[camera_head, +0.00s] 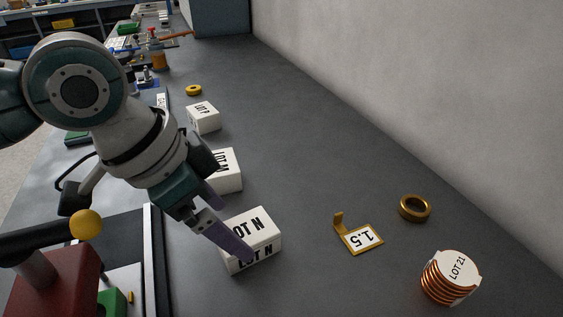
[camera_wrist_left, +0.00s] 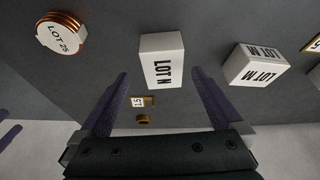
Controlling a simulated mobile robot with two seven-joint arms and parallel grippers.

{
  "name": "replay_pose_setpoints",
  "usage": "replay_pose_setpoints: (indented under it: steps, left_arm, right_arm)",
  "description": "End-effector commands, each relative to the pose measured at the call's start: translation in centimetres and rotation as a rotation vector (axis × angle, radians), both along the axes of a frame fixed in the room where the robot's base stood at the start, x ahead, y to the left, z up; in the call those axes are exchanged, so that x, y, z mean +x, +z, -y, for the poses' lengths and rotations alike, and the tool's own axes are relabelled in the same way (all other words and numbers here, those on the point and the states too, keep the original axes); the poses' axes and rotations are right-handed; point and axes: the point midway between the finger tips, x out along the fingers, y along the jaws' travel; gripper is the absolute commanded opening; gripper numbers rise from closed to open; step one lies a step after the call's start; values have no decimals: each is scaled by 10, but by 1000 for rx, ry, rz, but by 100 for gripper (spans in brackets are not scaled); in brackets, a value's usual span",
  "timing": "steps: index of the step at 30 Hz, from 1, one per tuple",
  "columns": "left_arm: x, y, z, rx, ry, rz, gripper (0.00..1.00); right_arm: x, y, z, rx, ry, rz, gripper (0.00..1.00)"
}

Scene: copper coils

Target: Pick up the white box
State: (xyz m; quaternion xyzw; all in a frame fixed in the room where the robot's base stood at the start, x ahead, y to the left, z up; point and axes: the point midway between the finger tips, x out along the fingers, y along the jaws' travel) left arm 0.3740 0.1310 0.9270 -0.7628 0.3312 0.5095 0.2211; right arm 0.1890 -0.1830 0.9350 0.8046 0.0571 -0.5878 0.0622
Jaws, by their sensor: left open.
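Several white boxes stand in a row on the grey bench. The nearest, marked LOT N (camera_head: 262,228), also shows in the left wrist view (camera_wrist_left: 160,46), upright between my finger lines. My left gripper (camera_head: 234,231) is open and empty at this box. One purple finger crosses in front of its near-left face; the other finger is partly hidden behind the wrist. In the left wrist view the two fingers (camera_wrist_left: 161,76) lie on either side of the box; I cannot tell whether they touch it. A purple finger-like piece at that view's left edge may be my right gripper.
A second white box, LOT M (camera_head: 229,176), stands close behind, and another white box (camera_head: 204,119) beyond it. A brass tag (camera_head: 366,250), a brass ring (camera_head: 415,208) and a copper coil (camera_head: 444,283) lie right.

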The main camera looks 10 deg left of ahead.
Motion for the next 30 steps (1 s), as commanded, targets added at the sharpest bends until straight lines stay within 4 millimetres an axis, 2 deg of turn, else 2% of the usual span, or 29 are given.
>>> replay_pose_setpoints:
  steps: [9,18,30]
  left_arm:
    - [15,-42,11,1,1,-2,100]
    - [16,-46,13,1,-1,0,100]
    - [16,-46,13,1,-1,0,56]
  right_arm:
    - [0,-14,0,0,0,0,98]
    - [0,-13,0,0,0,1,98]
    - [1,-13,0,-1,1,3,98]
